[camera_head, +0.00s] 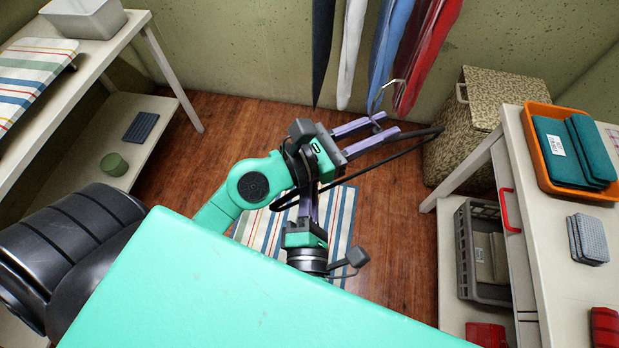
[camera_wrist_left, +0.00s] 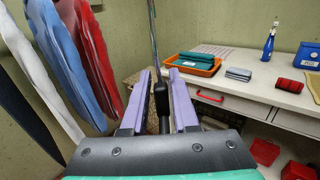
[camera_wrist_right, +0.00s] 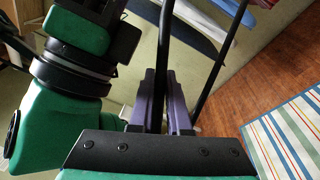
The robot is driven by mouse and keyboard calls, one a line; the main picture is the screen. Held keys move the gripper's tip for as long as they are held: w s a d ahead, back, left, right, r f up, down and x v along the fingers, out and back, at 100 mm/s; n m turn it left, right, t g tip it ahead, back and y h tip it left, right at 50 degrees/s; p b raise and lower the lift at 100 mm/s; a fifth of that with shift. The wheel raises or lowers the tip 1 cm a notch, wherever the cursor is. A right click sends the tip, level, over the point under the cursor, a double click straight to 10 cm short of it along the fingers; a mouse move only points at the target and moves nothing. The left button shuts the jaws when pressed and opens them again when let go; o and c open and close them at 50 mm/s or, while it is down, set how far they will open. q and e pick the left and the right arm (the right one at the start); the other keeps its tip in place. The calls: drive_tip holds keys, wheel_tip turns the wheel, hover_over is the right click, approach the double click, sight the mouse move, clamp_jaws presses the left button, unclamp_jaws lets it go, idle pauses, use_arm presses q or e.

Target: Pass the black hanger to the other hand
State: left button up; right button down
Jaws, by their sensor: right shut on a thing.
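The black hanger (camera_head: 420,134) is held in the air in front of me, with its thin metal hook (camera_head: 386,95) pointing away towards the hanging clothes. My left gripper (camera_head: 388,124) is open, its purple fingers on either side of the hanger's neck. In the left wrist view the black neck (camera_wrist_left: 162,95) stands between the two fingers (camera_wrist_left: 163,73), with the metal rod rising above it. My right gripper (camera_head: 309,202) is lower and shut on a bar of the hanger. In the right wrist view this bar (camera_wrist_right: 165,32) runs up from the fingers (camera_wrist_right: 157,75); another bar (camera_wrist_right: 221,62) slants beside it.
Clothes (camera_head: 390,45) hang against the back wall just beyond the hook. A wicker basket (camera_head: 470,125) and a white table (camera_head: 560,225) with an orange tray (camera_head: 541,165) stand at right. A shelf table (camera_head: 125,28) is at left. A striped rug (camera_head: 343,215) lies below.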

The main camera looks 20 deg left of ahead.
use_arm(q)
drive_tip(key=shift+o, duration=1.3)
